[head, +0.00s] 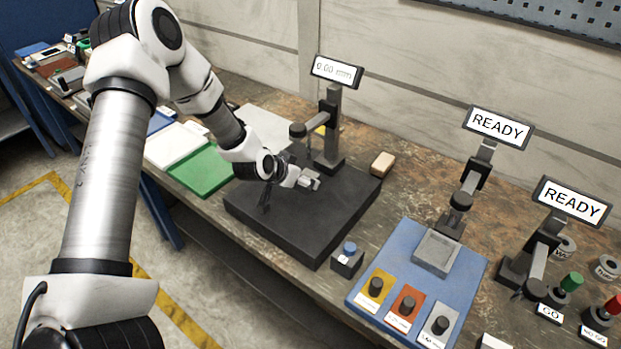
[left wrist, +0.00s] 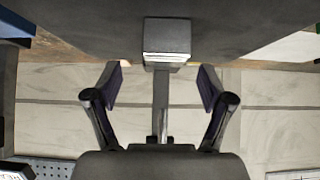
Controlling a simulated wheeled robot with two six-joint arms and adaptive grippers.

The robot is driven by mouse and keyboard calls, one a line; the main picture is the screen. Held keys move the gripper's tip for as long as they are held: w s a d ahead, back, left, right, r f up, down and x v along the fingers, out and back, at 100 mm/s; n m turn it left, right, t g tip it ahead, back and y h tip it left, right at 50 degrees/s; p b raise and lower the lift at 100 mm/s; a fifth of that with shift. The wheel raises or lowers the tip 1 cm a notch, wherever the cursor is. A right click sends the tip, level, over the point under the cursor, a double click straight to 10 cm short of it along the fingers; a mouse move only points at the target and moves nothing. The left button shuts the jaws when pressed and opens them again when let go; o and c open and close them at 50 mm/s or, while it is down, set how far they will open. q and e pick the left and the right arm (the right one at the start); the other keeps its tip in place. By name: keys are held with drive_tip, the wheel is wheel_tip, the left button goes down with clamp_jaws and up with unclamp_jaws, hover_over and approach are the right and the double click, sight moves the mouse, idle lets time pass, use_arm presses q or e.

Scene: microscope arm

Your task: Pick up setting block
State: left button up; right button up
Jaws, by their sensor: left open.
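A small light-grey block, which looks like the setting block (head: 311,181), sits on the dark plate (head: 300,235) in front of the gauge stand (head: 330,125). In the left wrist view a grey block (left wrist: 167,36) with a pale striped face stands beyond my fingertips, roughly centred between them. My left gripper (head: 293,174) reaches in from the left, low over the plate and close to the block. In the left wrist view the gripper (left wrist: 161,82) is open, with nothing between its fingers. In the head view the fingers are partly hidden and small. My right gripper is not in view.
The gauge display (head: 337,71) reads 0.00 mm. A tan block (head: 382,164) lies right of the plate. A blue board (head: 375,325) with coloured knobbed pieces and a grey tray (head: 437,252) is at front right. A green mat (head: 200,171) lies on the left.

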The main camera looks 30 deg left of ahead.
sight(307, 176)
use_arm(q)
drive_tip(key=shift+w+a+f, duration=0.1)
drive_tip(key=shift+w+f, duration=0.15)
drive_tip(key=shift+f, duration=0.15)
drive_tip(key=x, duration=0.5)
drive_tip(key=shift+a+p, duration=0.2)
drive_tip(key=shift+p, duration=0.1)
drive_tip(key=shift+s+r, duration=0.1)
drive_tip(key=shift+r, duration=0.05)
drive_tip(key=shift+s+r, duration=0.15)
drive_tip(key=c, duration=0.4)
clamp_jaws()
drive_tip(key=shift+r, duration=0.15)
